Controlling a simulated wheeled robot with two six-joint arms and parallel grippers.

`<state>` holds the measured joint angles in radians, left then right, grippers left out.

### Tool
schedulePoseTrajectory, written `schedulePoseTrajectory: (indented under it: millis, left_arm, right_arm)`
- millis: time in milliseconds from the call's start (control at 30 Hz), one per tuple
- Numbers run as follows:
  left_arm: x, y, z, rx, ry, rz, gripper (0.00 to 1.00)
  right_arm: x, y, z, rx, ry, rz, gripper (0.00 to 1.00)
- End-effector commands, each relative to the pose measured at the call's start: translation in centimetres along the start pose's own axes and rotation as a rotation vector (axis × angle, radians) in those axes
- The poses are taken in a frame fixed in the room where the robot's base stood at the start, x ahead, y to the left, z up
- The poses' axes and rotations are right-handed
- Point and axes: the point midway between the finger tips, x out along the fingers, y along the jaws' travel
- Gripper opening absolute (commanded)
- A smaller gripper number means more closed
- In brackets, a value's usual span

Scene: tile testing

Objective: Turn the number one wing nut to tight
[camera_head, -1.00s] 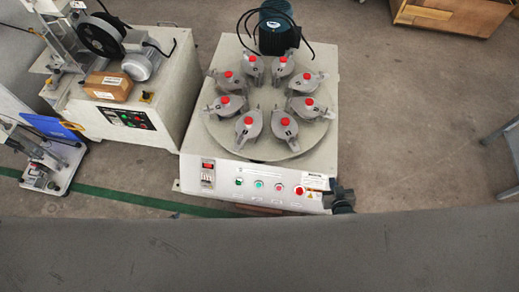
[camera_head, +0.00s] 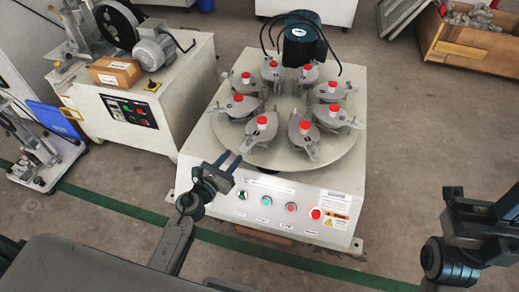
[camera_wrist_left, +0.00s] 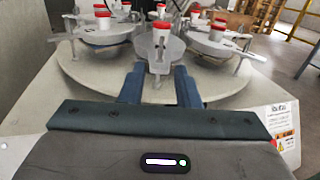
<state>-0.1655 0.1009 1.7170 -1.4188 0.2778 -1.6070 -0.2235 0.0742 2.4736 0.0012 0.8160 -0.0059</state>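Several grey clamped jars with red caps stand in a ring on the round plate (camera_head: 290,165) of the white machine. The front-left jar (camera_head: 262,124) is the one closest to my left gripper (camera_head: 231,157). In the left wrist view, the left gripper's two fingers (camera_wrist_left: 159,82) are apart, with a red-capped jar (camera_wrist_left: 161,46) beyond and between them. Nothing is seen held. I cannot tell which clamp carries the number one wing nut, or how tight it is. My right gripper (camera_head: 507,205) is at the right edge, partly cut off, away from the machine.
The machine's front panel (camera_head: 270,203) has several buttons. A dark motor (camera_head: 303,42) with cables stands behind the plate. Another machine with a cardboard box (camera_head: 116,71) is at the left. A wooden crate (camera_head: 470,45) is at the back right.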

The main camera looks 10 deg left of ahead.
Motion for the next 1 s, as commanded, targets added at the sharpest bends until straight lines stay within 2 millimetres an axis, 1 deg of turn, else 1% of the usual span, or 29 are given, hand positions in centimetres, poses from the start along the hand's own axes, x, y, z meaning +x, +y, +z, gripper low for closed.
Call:
schedulePoseTrajectory:
  millis: [67,167,267,500,600,700,800,1000]
  left_arm:
    - [0.3,-0.1,0.2,0.022,-0.007,-0.004,0.29]
    - [1.3,-0.1,0.4,0.026,-0.008,-0.004,0.29]
    - [2.9,-0.1,0.5,0.023,-0.008,-0.004,0.29]
    - [7.5,-0.1,0.3,0.02,-0.007,-0.004,0.29]
    - [9.0,-0.1,0.3,0.021,-0.007,-0.004,0.29]
    - [10.1,-0.1,0.3,0.02,-0.006,-0.004,0.29]
    - [10.7,-0.1,0.2,0.019,-0.005,-0.004,0.29]
    - [10.9,-0.1,0.2,0.02,-0.004,-0.004,0.29]
  right_arm:
    - [0.1,0.0,-0.7,0.0,0.021,0.0,0.0]
    - [0.3,0.0,-0.7,0.0,0.022,0.0,0.0]
    - [0.3,0.0,-0.7,0.0,0.018,-0.001,0.0]
    - [0.1,0.0,-0.6,0.0,0.019,0.0,0.0]
    - [0.1,0.0,-0.6,0.0,0.022,0.001,0.0]
    - [0.1,0.0,-0.6,-0.001,0.025,0.002,0.0]
    - [0.1,0.0,-0.6,-0.001,0.026,0.002,0.0]
    - [0.1,0.0,-0.6,-0.001,0.027,0.003,0.0]
